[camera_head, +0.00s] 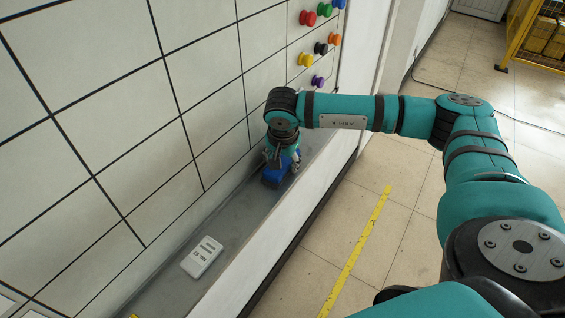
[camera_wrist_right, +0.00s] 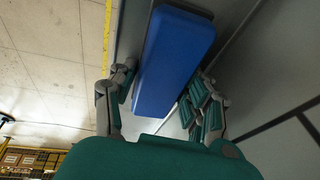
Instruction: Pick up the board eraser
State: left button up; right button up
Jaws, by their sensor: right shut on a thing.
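The board eraser (camera_head: 273,177) is a blue block on the grey ledge (camera_head: 230,222) below the white gridded board. In the head view my right gripper (camera_head: 281,160) reaches down over it from above and hides part of it. In the right wrist view the blue eraser (camera_wrist_right: 173,60) lies lengthwise between the two fingers of my right gripper (camera_wrist_right: 163,100). The fingers are shut on its sides. I cannot tell whether the eraser is touching the ledge. My left gripper is not in view.
A white flat object with dark marks (camera_head: 201,257) lies on the ledge nearer to me. Several coloured round magnets (camera_head: 321,48) are on the board's upper right. The ledge has a raised white outer wall (camera_head: 262,255). The tiled floor with a yellow line (camera_head: 362,243) is clear.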

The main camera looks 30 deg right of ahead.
aim_at(283, 159)
jog(key=shift+r+b, duration=0.35)
jog(key=shift+r, duration=0.2)
notch_tip(283, 159, up, 2)
jog(key=shift+r+b, duration=0.1)
jog(key=shift+b, duration=0.35)
jog(key=s+a+b, duration=0.1)
jog(key=s+a, duration=0.1)
jog(key=s, duration=0.2)
jog(key=s+a+r+b, duration=0.1)
jog(key=s+a, duration=0.2)
jog(key=s, duration=0.1)
jog(key=s+a+b, duration=0.2)
jog(key=s+a, duration=0.1)
jog(key=s, duration=0.1)
jog(key=shift+s+r, duration=0.15)
jog(key=shift+r, duration=0.05)
jog(key=shift+s+a+r, duration=0.15)
jog(key=shift+s+a, duration=0.25)
jog(key=shift+s, duration=0.2)
